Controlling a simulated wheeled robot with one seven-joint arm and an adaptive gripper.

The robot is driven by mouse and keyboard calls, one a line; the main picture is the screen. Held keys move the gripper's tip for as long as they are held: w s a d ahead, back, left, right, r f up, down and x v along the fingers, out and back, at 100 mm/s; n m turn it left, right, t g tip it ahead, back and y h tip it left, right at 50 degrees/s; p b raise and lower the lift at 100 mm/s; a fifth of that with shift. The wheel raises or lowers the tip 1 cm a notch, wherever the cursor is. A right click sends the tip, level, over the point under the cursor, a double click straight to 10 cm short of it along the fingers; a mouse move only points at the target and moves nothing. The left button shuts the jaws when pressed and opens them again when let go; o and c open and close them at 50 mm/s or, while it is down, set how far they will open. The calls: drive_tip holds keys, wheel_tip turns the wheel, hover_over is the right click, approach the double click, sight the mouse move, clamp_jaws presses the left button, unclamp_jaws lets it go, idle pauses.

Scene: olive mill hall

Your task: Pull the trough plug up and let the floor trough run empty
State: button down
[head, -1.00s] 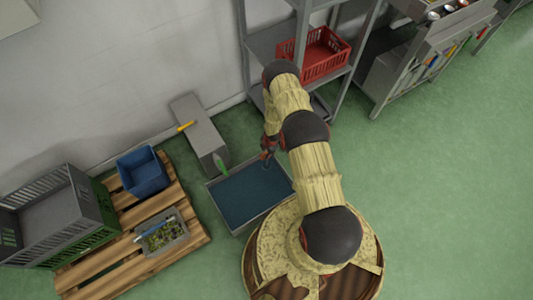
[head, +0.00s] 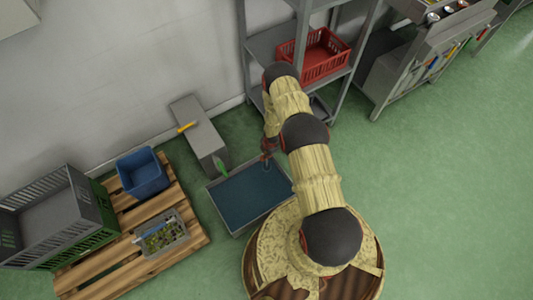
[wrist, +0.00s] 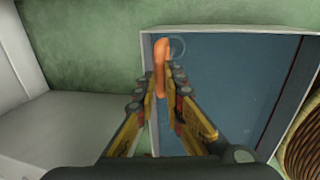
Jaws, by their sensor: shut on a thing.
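The floor trough (head: 250,197) is a shallow metal-rimmed basin with dark blue water, low in the middle of the head view. It also fills the right of the wrist view (wrist: 250,75). My gripper (head: 268,158) is over its far right corner in the head view. In the wrist view my gripper (wrist: 167,78) is shut on an upright orange bar (wrist: 161,60), which looks like the plug's handle. I cannot tell whether the plug is seated.
A grey bench-like block (head: 201,135) with a yellow item stands left of the trough. A pallet (head: 190,212) with crates lies further left. A metal shelf (head: 262,45) with a red basket (head: 320,56) stands behind. Green floor at the right is clear.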

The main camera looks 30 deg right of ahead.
idle(0.6)
wheel_tip(320, 180, up, 5)
drive_tip(key=p, duration=0.2)
drive_tip(key=shift+f+p, duration=0.2)
drive_tip(key=shift+p, duration=0.1)
drive_tip(key=c, duration=2.4)
unclamp_jaws()
drive_tip(key=shift+f, duration=0.1)
drive_tip(key=o, duration=0.5)
drive_tip(key=r, duration=0.4)
drive_tip(key=s+r, duration=0.1)
drive_tip(key=r, duration=0.3)
drive_tip(key=s+r, duration=0.1)
drive_tip(key=r, duration=0.2)
drive_tip(key=shift+s+r, duration=0.2)
drive_tip(key=shift+r, duration=0.2)
